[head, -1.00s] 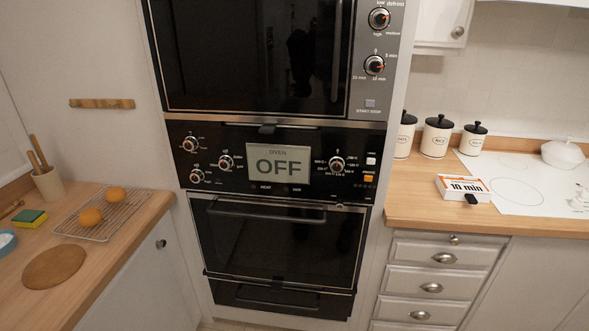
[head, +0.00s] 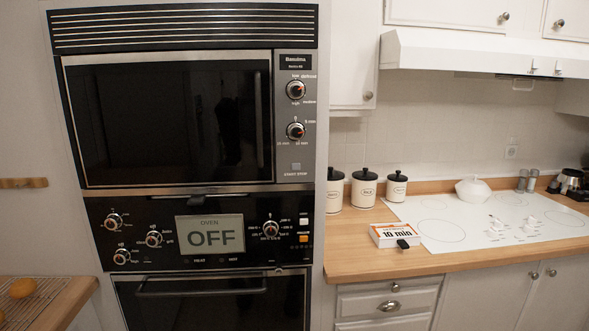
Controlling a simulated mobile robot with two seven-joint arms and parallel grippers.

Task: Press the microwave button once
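The microwave (head: 172,122) is the upper unit in the wall stack, with a dark closed door and a vertical handle at its right. Its control strip has two round knobs, an upper one (head: 296,89) and a lower one (head: 295,130). Below them is the small grey square start/stop button (head: 296,166). Nothing touches the button. Neither of my grippers shows in the head view.
Below is the oven, its display (head: 210,235) reading OFF. A wooden counter with a rack (head: 35,300) is at lower left.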

